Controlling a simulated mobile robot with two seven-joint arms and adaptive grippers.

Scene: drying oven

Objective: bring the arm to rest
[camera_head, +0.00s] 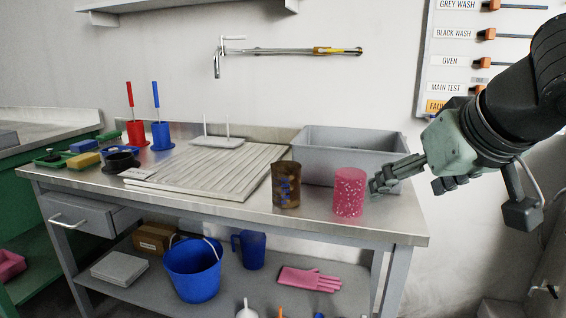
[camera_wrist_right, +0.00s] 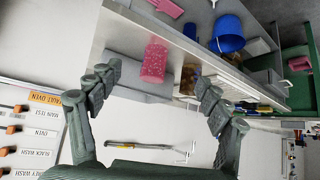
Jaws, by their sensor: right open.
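My right gripper (camera_head: 412,180) comes in from the right in the head view, at the right end of the steel bench (camera_head: 330,222). Its fingers point left and it sits beside a pink speckled cup (camera_head: 349,192). In the right wrist view the right gripper (camera_wrist_right: 152,92) has its two fingers spread wide and holds nothing. The pink cup also shows there (camera_wrist_right: 155,62), beyond the fingers and apart from them. A brown cup (camera_head: 286,186) stands left of the pink cup. My left gripper is in neither view.
A grey basin (camera_head: 350,145) stands behind the cups. A ribbed drainboard (camera_head: 215,172) covers the bench middle. Red (camera_head: 137,132) and blue (camera_head: 161,135) holders stand at the left. A labelled board (camera_head: 478,45) hangs behind my right arm. A blue bucket (camera_head: 192,272) is on the lower shelf.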

